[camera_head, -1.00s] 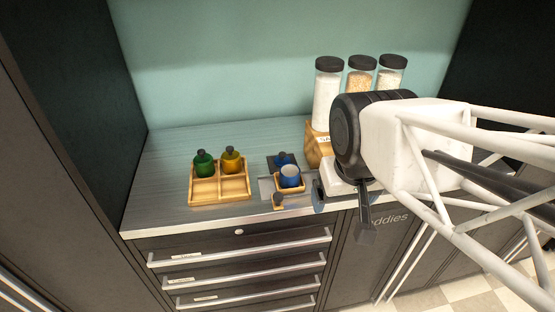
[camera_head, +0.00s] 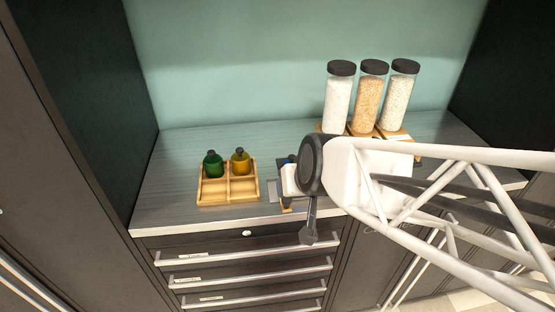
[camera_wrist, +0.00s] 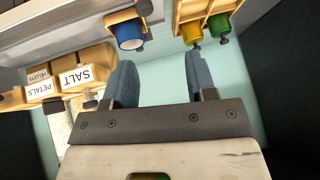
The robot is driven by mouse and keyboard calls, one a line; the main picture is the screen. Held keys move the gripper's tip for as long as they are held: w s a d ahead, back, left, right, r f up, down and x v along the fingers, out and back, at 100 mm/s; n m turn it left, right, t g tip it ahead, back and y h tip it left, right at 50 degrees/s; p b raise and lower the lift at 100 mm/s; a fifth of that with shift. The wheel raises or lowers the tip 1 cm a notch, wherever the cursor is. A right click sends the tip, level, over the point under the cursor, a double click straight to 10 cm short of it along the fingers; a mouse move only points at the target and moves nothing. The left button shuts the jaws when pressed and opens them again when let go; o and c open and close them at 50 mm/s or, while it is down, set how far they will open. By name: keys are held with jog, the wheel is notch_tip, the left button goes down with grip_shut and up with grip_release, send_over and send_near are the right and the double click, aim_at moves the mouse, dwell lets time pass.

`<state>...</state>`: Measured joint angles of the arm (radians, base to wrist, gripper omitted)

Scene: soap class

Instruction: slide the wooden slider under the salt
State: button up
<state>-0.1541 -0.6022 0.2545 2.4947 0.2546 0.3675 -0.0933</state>
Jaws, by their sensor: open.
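The salt jar (camera_head: 338,100), clear with white contents and a black lid, stands leftmost of three jars at the back right of the counter. Its wooden block with the SALT label (camera_wrist: 76,76) shows in the wrist view. The wooden slider (camera_wrist: 113,17) is a small wooden tray holding a blue cup (camera_wrist: 131,36), with a dark knob, left of the salt block in the head view. My gripper (camera_wrist: 158,58) is open and empty, its two dark fingers apart. In the head view my wrist mostly hides the slider; I cannot tell whether a finger touches it.
A wooden tray (camera_head: 212,198) with a green bottle (camera_head: 212,165) and a yellow bottle (camera_head: 240,164) sits left of the slider.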

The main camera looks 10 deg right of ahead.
aim_at(286, 202)
jog(key=w+a+f+m+t, duration=0.1)
jog(key=w+a+f+t, duration=0.4)
jog(key=w+a+t, duration=0.1)
jog(key=s+d+f+m+t+h, duration=0.1)
jog(key=f+h, duration=0.1)
jog(key=h, duration=0.1)
jog(key=s+d+f+m+t+h, duration=0.1)
jog(key=f+h, duration=0.1)
jog(key=h, duration=0.1)
jog(key=s+d+f+m+t+h, duration=0.1)
jog(key=s+f+h, duration=0.1)
jog(key=f+h, duration=0.1)
jog(key=shift+d+m+t, duration=0.15)
jog(key=shift+m+t, duration=0.15)
jog(key=shift+m, duration=0.1)
jog(key=shift+w, duration=0.15)
jog(key=shift+x, duration=3.8)
